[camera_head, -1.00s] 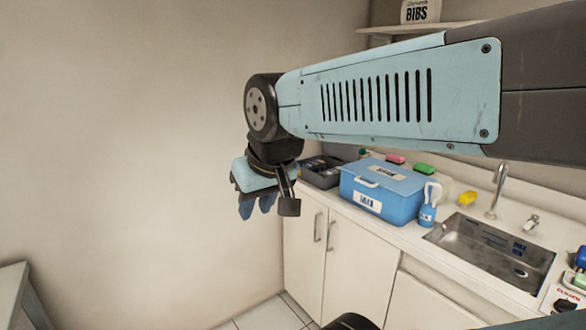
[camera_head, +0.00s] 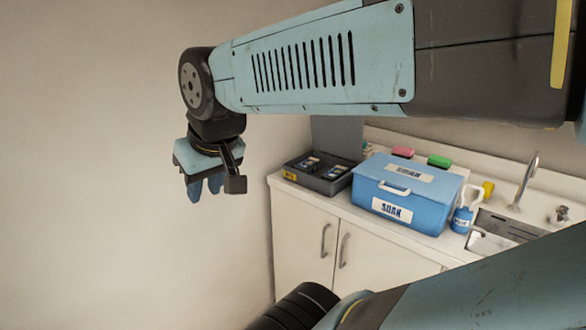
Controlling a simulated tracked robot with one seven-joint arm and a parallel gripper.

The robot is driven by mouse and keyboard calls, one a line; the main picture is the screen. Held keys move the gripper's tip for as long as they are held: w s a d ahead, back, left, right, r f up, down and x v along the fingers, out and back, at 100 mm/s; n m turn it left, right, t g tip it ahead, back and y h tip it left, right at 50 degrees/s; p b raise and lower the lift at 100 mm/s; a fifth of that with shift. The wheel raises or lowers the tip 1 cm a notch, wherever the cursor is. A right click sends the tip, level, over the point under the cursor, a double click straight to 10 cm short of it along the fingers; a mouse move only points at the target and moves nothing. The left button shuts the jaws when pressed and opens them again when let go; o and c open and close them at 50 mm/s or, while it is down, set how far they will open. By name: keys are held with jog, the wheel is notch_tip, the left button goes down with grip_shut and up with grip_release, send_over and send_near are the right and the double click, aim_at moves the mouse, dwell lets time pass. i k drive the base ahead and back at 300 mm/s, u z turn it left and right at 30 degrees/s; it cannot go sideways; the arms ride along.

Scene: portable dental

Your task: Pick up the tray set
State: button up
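A dark grey open case (camera_head: 318,183) with small items inside and a raised lid stands at the left end of the counter. It has a yellow label on its front; I cannot tell for sure whether it is the tray set. My gripper (camera_head: 204,188) hangs in the air to the left of the counter, apart from the case, with its fingers pointing down. Nothing shows held in it. The fingers are small and seen from the side, so their opening is unclear.
A blue box marked SOAK (camera_head: 400,212) stands right of the case. A blue bottle (camera_head: 462,219), a sink (camera_head: 505,228) and a faucet (camera_head: 525,182) are farther right. Pink (camera_head: 403,152) and green (camera_head: 439,161) blocks lie behind the box. The wall side at left is clear.

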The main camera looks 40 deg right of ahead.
aim_at(336, 172)
jog(key=u, duration=0.05)
jog(key=i, duration=1.25)
jog(key=z, duration=2.35)
jog(key=k, duration=0.55)
jog(key=z, duration=0.2)
jog(key=i, duration=0.55)
jog(key=u, duration=0.15)
